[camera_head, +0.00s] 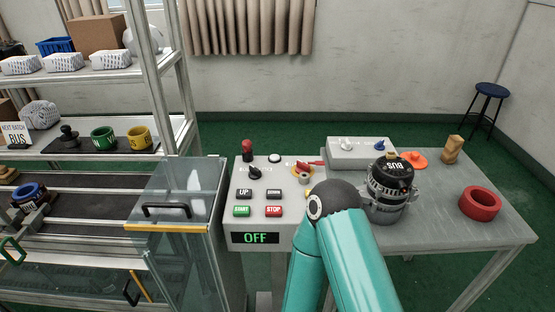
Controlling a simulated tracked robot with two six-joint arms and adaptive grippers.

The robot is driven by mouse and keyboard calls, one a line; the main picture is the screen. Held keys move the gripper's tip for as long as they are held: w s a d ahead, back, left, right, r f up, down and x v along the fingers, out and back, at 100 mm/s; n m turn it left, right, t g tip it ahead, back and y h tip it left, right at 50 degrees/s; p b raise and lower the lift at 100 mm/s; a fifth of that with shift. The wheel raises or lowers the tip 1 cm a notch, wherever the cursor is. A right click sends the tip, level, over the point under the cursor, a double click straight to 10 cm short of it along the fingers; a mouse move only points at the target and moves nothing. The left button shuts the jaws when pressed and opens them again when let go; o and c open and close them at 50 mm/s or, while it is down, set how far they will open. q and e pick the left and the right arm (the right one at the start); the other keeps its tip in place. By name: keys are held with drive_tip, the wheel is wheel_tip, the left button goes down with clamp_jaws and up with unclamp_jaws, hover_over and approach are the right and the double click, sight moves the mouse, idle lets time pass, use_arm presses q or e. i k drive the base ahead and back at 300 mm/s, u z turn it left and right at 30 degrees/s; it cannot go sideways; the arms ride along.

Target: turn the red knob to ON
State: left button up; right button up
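The grey control panel (246,220) stands in the middle, with a display (255,238) reading OFF in green. The red knob (306,165) seems to be the red handle at the panel's upper right corner, over a yellow part (297,174). Its handle points roughly to the right; the marking beside it is too small to read. A teal link of my arm with a dark joint stands in front of the panel's right side, just below the knob, and hides part of that area. Neither gripper shows, so I cannot tell what they hold.
The panel also has a black knob (254,173), a red-topped post (247,149), green START (241,211) and red STOP (273,211) buttons. An alternator (386,206) and a red ring (480,204) stand on the right table (440,235). A glass-sided guard (185,195) is left.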

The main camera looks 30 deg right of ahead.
sight(301, 166)
drive_tip(key=u, duration=0.55)
drive_tip(key=k, duration=1.5)
drive_tip(key=z, duration=0.6)
drive_tip(key=i, duration=0.95)
drive_tip(key=z, duration=0.1)
